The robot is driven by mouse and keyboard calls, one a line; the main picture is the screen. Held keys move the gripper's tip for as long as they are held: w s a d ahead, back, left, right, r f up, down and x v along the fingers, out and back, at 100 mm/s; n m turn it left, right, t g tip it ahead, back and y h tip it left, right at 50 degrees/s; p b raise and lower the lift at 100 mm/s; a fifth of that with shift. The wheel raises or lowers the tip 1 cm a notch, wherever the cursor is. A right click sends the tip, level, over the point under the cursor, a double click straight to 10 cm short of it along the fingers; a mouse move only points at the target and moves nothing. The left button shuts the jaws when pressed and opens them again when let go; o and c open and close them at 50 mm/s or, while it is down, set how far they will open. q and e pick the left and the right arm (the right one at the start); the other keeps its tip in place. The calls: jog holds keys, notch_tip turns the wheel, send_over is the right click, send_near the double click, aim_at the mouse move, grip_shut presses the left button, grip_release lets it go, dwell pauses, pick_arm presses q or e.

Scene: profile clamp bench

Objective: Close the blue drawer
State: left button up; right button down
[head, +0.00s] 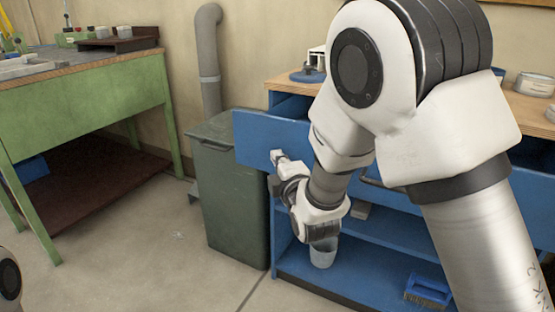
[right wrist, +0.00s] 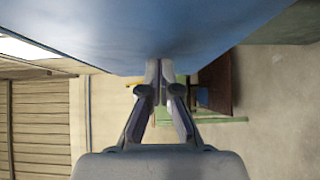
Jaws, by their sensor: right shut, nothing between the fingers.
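The blue drawer (head: 255,143) sticks out of the blue workbench below its wooden top in the head view. Its front panel is partly hidden behind my right arm. My right gripper (head: 277,156) is at the left part of this front panel. In the right wrist view, my right gripper (right wrist: 160,68) is shut and empty, with its fingertips at the blue drawer front (right wrist: 160,30), which fills the top of the picture. Whether the tips touch it or stop just short, I cannot tell. My left gripper is out of view.
A grey-green bin (head: 228,195) stands beside the workbench, close to the drawer's left end. The lower shelf (head: 375,278) holds a bucket (head: 323,254) and a blue brush (head: 427,291). A green table (head: 85,110) stands at the left. Floor between is clear.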

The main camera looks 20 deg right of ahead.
jog(key=w+d+p, duration=0.1)
jog(key=w+d, duration=0.2)
jog(key=d, duration=0.1)
jog(key=w+d+p, duration=0.2)
jog(key=w+d, duration=0.2)
jog(key=w+d+p, duration=0.2)
jog(key=w+d, duration=0.1)
jog(key=d, duration=0.1)
jog(key=shift+w+d+r, duration=0.1)
jog(key=shift+w+d, duration=0.45)
jog(key=shift+d, duration=0.05)
jog(key=shift+r, duration=0.2)
jog(key=shift+d+r, duration=0.1)
jog(key=shift+r, duration=0.05)
